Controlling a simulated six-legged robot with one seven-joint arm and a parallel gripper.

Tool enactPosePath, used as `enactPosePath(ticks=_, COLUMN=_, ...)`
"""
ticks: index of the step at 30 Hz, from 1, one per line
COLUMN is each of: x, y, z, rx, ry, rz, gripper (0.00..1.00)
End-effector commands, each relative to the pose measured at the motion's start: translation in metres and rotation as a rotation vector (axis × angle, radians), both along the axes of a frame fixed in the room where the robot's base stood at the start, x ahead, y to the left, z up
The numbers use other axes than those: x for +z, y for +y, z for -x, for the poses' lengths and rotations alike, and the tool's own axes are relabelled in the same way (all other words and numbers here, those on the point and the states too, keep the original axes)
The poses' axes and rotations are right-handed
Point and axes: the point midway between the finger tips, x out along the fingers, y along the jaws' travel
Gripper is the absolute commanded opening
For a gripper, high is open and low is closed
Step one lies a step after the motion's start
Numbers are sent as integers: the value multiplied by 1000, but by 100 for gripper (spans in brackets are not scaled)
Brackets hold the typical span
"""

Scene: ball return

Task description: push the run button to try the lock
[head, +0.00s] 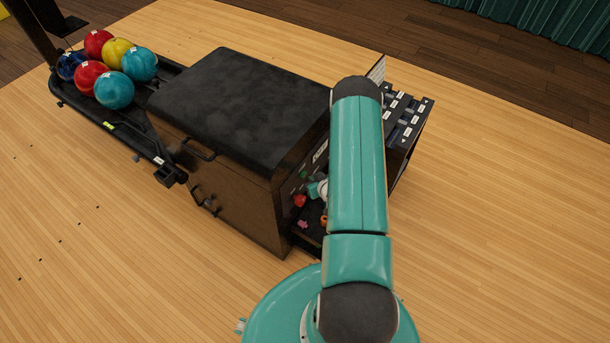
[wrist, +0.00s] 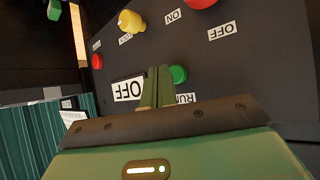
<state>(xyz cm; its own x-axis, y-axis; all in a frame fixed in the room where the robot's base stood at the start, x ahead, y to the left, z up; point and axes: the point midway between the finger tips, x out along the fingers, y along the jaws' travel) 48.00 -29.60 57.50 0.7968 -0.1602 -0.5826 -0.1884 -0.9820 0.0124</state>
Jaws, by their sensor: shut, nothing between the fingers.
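The run button is a green round button (wrist: 178,74) on the dark control panel (wrist: 226,62), beside a partly covered label reading RUN (wrist: 185,98) in the wrist view. My gripper (wrist: 157,75) is shut and empty, its fingertips overlapping the button's left edge. I cannot tell whether they touch it. In the head view a green spot (head: 304,173) shows on the machine's end panel, and my arm hides most of the panel. A lock label (wrist: 125,39) sits by a yellow knob (wrist: 131,21). A large OFF label (wrist: 127,89) is left of my fingers.
Red buttons sit at the panel's left (wrist: 97,61) and top (wrist: 200,3). The brown machine (head: 235,110) has a black lid. A ball rack (head: 125,130) with several bowling balls stands left, and a dark shelf unit (head: 408,112) right. The wooden floor in front is clear.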

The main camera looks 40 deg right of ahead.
Motion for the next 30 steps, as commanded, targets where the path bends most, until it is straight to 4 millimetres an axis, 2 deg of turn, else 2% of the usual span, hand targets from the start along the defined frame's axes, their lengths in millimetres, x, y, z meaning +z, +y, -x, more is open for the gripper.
enactPosePath(ticks=30, x=0, y=3, z=-9, rx=0, ry=0, rz=0, gripper=0)
